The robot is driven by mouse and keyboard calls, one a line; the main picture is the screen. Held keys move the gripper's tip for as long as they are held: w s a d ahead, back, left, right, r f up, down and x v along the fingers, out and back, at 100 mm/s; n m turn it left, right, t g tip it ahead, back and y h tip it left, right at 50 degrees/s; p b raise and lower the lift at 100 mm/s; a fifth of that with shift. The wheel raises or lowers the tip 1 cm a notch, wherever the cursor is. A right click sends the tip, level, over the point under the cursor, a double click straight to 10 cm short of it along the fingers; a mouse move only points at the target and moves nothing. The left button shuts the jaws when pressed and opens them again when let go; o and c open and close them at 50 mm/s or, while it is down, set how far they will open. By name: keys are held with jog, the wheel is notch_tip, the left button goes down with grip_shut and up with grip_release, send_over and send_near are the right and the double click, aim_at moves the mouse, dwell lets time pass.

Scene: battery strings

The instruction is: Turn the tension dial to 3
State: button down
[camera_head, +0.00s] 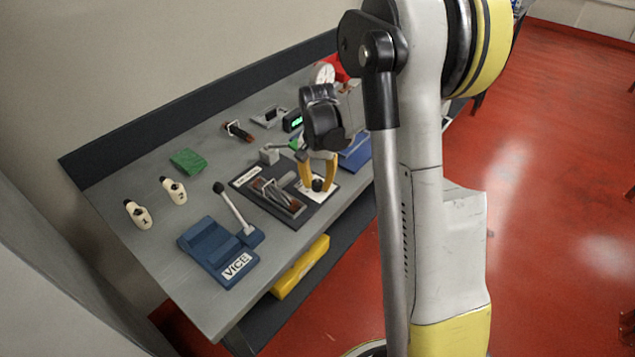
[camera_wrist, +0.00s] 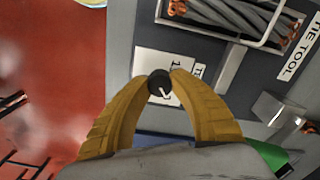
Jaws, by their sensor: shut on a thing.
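The tension dial (camera_wrist: 160,83) is a small dark round knob with a white pointer mark, set on a white plate (camera_wrist: 150,62) of the tie tool. In the wrist view the pointer slants down and to the right; the plate's numerals are partly hidden. My gripper (camera_wrist: 161,82) has its two yellow fingers closed on either side of the dial. In the head view my gripper (camera_head: 317,186) stands over the dial (camera_head: 317,184) at the right end of the dark tie tool base (camera_head: 246,186).
The tie tool holds a bundle of grey cables (camera_wrist: 238,17) beside the plate. A blue vice (camera_head: 217,252) with a lever, two numbered white pieces (camera_head: 138,214) and a green block (camera_head: 187,161) stand to the left. A yellow object (camera_head: 301,267) lies below the bench.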

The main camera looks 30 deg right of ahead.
aim_at(317, 183)
jog(key=shift+m, duration=0.6)
jog(key=c, duration=1.1)
grip_release()
notch_tip(317, 183, up, 12)
jog(key=shift+r, duration=0.1)
